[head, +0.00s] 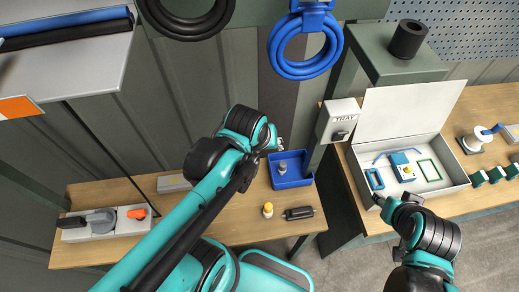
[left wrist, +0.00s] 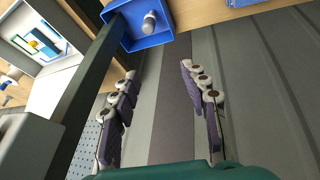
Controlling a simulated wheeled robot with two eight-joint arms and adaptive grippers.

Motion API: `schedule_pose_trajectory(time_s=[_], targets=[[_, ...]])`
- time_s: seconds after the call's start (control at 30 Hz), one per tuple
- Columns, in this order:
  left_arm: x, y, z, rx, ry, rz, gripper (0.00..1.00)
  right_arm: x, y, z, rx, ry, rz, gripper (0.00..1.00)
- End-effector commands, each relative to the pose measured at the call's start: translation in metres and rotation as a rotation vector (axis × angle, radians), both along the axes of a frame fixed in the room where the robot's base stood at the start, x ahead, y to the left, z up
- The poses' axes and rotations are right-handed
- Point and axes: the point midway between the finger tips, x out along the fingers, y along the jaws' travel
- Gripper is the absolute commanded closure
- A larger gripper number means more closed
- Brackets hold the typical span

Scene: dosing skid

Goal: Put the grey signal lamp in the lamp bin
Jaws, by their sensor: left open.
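The grey signal lamp (head: 283,167) is inside the blue lamp bin (head: 305,182) on the wooden bench. In the left wrist view the lamp (left wrist: 150,22) shows inside the bin (left wrist: 167,38), near the top of the picture. My left gripper (head: 274,143) is just behind and left of the bin in the head view, partly hidden by its own arm. In the left wrist view my left gripper (left wrist: 159,74) has its fingers wide apart with nothing between them. My right gripper (head: 379,200) is by the front left corner of the white tray box; its fingers are too small to read.
A yellow-and-white lamp (head: 268,210) and a black cylinder (head: 299,213) lie in front of the bin. A dark green post (head: 327,150) rises right beside the bin. The open white box (head: 455,178) holds blue and green parts. Blue hose (head: 305,70) hangs above.

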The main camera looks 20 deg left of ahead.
Motion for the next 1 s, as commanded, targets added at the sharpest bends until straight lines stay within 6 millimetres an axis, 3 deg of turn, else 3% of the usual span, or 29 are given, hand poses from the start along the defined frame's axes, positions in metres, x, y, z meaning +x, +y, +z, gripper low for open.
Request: schedule_pose_trajectory(time_s=[0.1, 0.3, 0.7, 0.87, 1.0], targets=[[-0.018, 0.006, 0.007, 0.099, -0.081, -0.173, 0.55, 0.000, 0.000, 0.000, 0.000, 0.000, 0.000, 0.60], [-0.030, 0.010, 0.013, 0.216, -0.159, -0.345, 0.55, 0.000, 0.000, 0.000, 0.000, 0.000, 0.000, 0.60], [-0.031, 0.011, 0.013, 0.239, -0.172, -0.377, 0.55, 0.000, 0.000, -0.001, 0.000, 0.000, 0.000, 0.60], [-0.031, 0.011, 0.000, 0.238, -0.171, -0.377, 0.55, 0.000, 0.000, -0.014, 0.000, 0.000, 0.000, 0.60], [-0.031, 0.011, -0.030, 0.238, -0.171, -0.377, 0.55, 0.000, 0.000, -0.044, 0.000, 0.000, 0.000, 0.60]])
